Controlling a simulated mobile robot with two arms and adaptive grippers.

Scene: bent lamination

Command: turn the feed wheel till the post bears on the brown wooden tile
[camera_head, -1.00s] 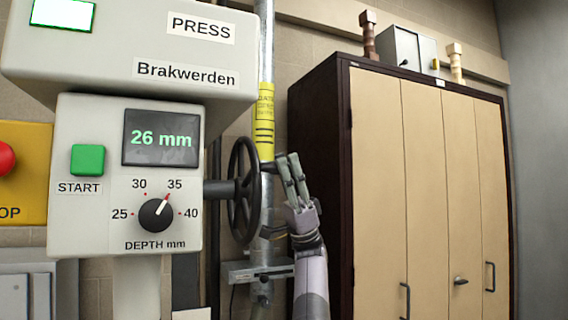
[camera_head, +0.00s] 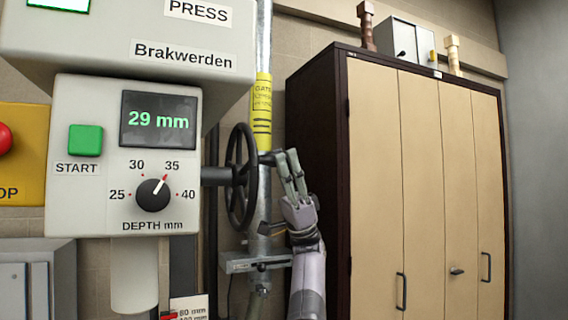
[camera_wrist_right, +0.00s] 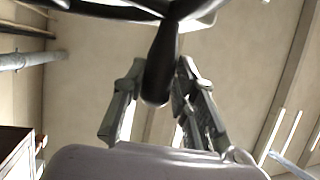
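The black feed wheel (camera_head: 241,182) stands on a shaft at the right side of the press. My right gripper (camera_head: 285,157) is at its crank handle, right of the rim. In the wrist view the black handle (camera_wrist_right: 160,75) lies between my right gripper's two fingers (camera_wrist_right: 160,95), which look closed around it. The press display (camera_head: 158,120) reads 29 mm. I do not see the brown wooden tile. My left gripper is not in view.
The press face has a green START button (camera_head: 85,140) and a depth dial (camera_head: 153,195). A red stop button (camera_head: 4,138) is at the left edge. A metal pole (camera_head: 264,60) stands behind the wheel. A tall cabinet (camera_head: 425,180) fills the right.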

